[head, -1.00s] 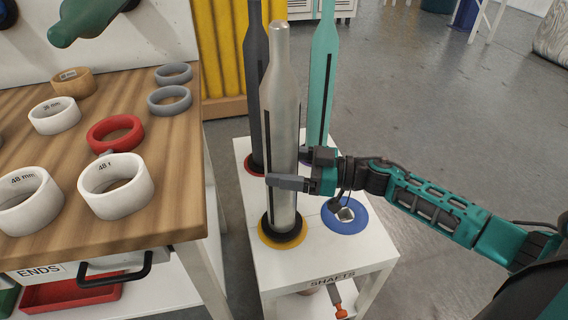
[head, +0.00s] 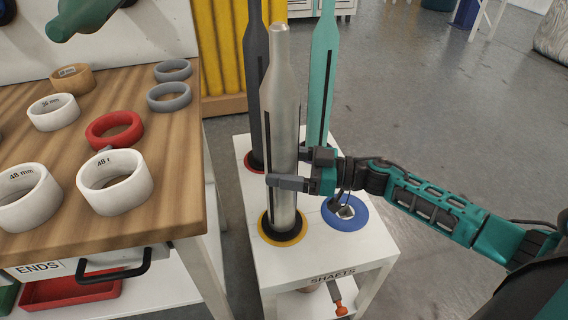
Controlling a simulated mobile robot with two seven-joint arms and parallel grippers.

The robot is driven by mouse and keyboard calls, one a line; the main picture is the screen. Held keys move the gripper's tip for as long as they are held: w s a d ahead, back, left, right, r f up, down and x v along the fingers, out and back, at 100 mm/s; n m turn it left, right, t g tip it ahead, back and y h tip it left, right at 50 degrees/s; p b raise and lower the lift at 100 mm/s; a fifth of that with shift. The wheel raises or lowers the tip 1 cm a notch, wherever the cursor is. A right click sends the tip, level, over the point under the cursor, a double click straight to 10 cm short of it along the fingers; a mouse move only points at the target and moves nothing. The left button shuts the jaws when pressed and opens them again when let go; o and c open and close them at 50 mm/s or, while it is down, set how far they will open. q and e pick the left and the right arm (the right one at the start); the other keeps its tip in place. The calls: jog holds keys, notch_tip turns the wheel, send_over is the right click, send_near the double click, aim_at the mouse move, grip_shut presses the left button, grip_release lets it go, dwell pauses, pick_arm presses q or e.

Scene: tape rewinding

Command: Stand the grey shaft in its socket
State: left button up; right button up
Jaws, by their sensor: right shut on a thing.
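The grey metal shaft (head: 284,110) stands upright on the white shaft stand, its foot in the black centre of the yellow-ringed socket (head: 268,236). I cannot tell whether its foot is fully seated. My right gripper (head: 292,170) is shut on the shaft's lower half, reaching in from the right. A dark shaft (head: 255,90) stands behind it to the left, in a red-ringed socket (head: 248,163). A teal shaft (head: 321,85) stands behind it to the right. My left gripper is not in view.
The white stand (head: 300,262) has an empty blue-ringed socket (head: 358,217) right of the grey shaft. A wooden bench (head: 172,213) to the left holds several tape rings, including a red one (head: 112,129).

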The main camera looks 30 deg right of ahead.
jog(key=o, duration=1.2)
jog(key=shift+r, duration=0.2)
jog(key=shift+o, duration=1.3)
jog(key=shift+f, duration=0.45)
jog(key=shift+s+d+r, duration=0.1)
jog(key=shift+s+d, duration=0.1)
jog(key=shift+d, duration=0.05)
pick_arm(q)
jog(key=p, duration=0.1)
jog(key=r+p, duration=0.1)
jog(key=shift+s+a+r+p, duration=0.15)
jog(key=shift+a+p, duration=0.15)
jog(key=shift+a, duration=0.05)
pick_arm(e)
jog(key=v, duration=1.2)
jog(key=shift+r, duration=0.25)
